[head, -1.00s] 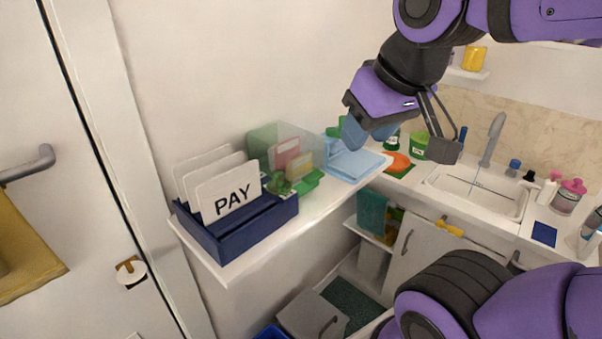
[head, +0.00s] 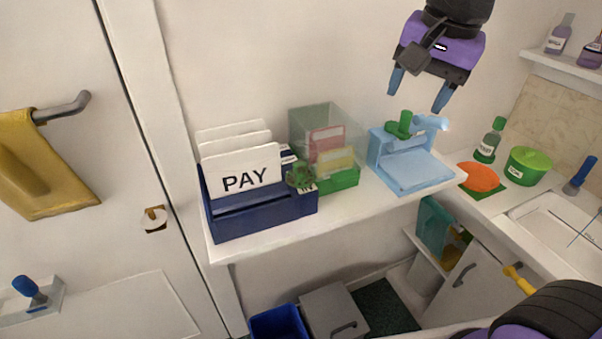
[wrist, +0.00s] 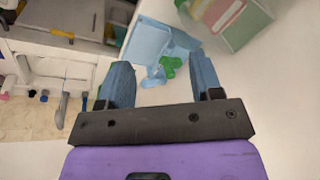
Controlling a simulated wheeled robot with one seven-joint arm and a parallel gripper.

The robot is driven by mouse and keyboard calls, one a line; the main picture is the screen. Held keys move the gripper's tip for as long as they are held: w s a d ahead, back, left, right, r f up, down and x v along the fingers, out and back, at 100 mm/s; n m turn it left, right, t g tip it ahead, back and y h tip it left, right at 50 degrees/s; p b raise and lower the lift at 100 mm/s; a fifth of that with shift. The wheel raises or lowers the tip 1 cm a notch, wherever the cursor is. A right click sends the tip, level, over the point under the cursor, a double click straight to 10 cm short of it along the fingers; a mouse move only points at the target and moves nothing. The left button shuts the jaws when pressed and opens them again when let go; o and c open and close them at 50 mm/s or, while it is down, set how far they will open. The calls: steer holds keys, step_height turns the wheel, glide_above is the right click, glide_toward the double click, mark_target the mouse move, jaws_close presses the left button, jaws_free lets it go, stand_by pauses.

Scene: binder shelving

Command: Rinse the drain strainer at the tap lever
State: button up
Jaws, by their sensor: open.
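My gripper (head: 418,90) is open and empty, above the right end of the shelf, with its blue fingers pointing down. Below it, a light blue box-like unit (head: 410,172) carries a green knob-like piece (head: 402,125) and a pale blue spout-like part. In the wrist view, the green piece (wrist: 169,66) shows between my open fingers (wrist: 161,72), apart from them. A grey tap (wrist: 62,108) shows at the left of the wrist view; its lever is not clear. I cannot identify the drain strainer for certain; an orange round item (head: 478,177) lies on a green mat beside the sink (head: 570,220).
A navy sorter (head: 262,215) with PAY cards and a clear green-based box (head: 335,180) fill the shelf's left and middle. A green tub (head: 527,166) and a bottle (head: 489,140) stand by the sink. A grey bin (head: 335,310) stands below.

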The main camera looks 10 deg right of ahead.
steer(key=w+a+f+m+g, duration=0.1)
steer(key=w+a+f+m, duration=0.2)
steer(key=a, duration=0.4)
steer(key=m+g, duration=0.2)
steer(key=m, duration=0.3)
glide_above(300, 162)
step_height(300, 162, down, 4)
steer(key=shift+s+d+f+h, duration=0.1)
steer(key=shift+s+f+h, duration=0.15)
steer(key=shift+f+h, duration=0.15)
steer(key=shift+w+f, duration=0.2)
steer(key=shift+f, duration=4.95)
steer(key=c, duration=1)
steer(key=shift+c, duration=0.2)
steer(key=shift+r, duration=0.15)
